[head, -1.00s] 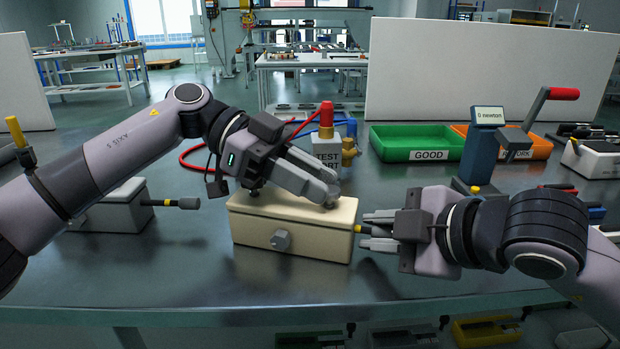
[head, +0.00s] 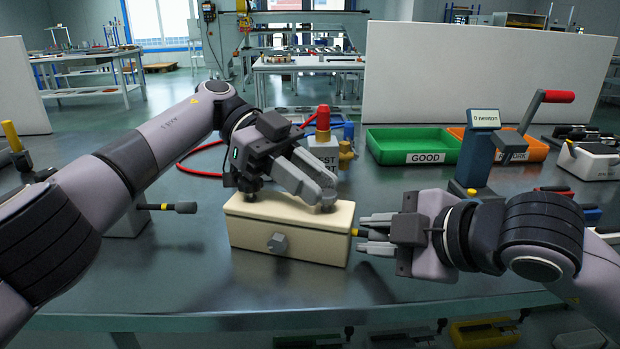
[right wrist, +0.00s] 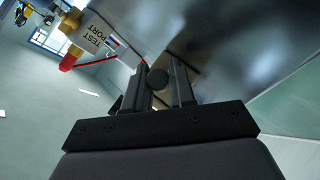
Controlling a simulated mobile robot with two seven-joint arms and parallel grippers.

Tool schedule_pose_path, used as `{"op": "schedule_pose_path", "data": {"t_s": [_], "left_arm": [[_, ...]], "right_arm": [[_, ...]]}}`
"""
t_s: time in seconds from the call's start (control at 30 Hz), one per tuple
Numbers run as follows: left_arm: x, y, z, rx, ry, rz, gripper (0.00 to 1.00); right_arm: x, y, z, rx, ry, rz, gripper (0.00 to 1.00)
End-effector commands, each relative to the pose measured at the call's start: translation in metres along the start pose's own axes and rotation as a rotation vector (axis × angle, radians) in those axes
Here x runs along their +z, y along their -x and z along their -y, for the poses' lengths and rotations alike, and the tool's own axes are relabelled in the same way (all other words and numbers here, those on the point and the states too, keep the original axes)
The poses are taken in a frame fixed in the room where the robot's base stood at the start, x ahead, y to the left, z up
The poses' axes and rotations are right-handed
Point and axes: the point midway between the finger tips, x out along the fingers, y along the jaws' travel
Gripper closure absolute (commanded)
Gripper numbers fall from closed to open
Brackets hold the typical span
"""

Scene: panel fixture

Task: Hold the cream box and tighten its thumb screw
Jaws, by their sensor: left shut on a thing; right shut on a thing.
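The cream box (head: 250,231) sits on the dark table, with a grey knob (head: 278,243) on its front face. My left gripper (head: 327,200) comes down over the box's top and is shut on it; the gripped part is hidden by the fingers. The thumb screw (head: 356,232) sticks out of the box's right end, with a yellow band showing. My right gripper (head: 368,233) is level beside that end, shut on the screw. In the right wrist view the screw's dark round head (right wrist: 157,78) shows between the two fingers.
A test port (head: 322,150) with a red cap and a red hose stands behind the box. A green GOOD tray (head: 415,147), an orange tray (head: 533,150) and a blue crank device (head: 481,150) are at the back right. The table in front of the box is clear.

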Motion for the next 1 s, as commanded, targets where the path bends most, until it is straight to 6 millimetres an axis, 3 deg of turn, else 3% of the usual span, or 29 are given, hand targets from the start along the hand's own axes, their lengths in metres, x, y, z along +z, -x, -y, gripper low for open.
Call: {"op": "schedule_pose_path", "data": {"t_s": [0.47, 0.5, 0.57, 0.87, 1.0], "left_arm": [[0.0, -0.001, -0.001, 0.009, 0.0, -0.001, 1.0], [0.0, -0.001, -0.001, 0.009, 0.0, -0.001, 0.63], [0.0, -0.001, -0.001, 0.009, 0.0, -0.001, 0.47], [-0.002, 0.0, 0.0, 0.003, -0.009, -0.006, 0.48], [-0.019, 0.007, 0.006, -0.051, -0.116, -0.053, 0.48]], "right_arm": [[-0.001, 0.0, 0.0, 0.001, 0.0, -0.003, 1.0], [-0.001, 0.0, 0.0, 0.001, 0.0, -0.003, 1.0], [-0.001, 0.0, 0.0, 0.001, 0.0, -0.003, 1.0], [0.0, 0.0, -0.001, 0.002, -0.001, -0.001, 1.0], [0.0, 0.0, -0.001, 0.002, -0.001, 0.0, 1.0]]}}
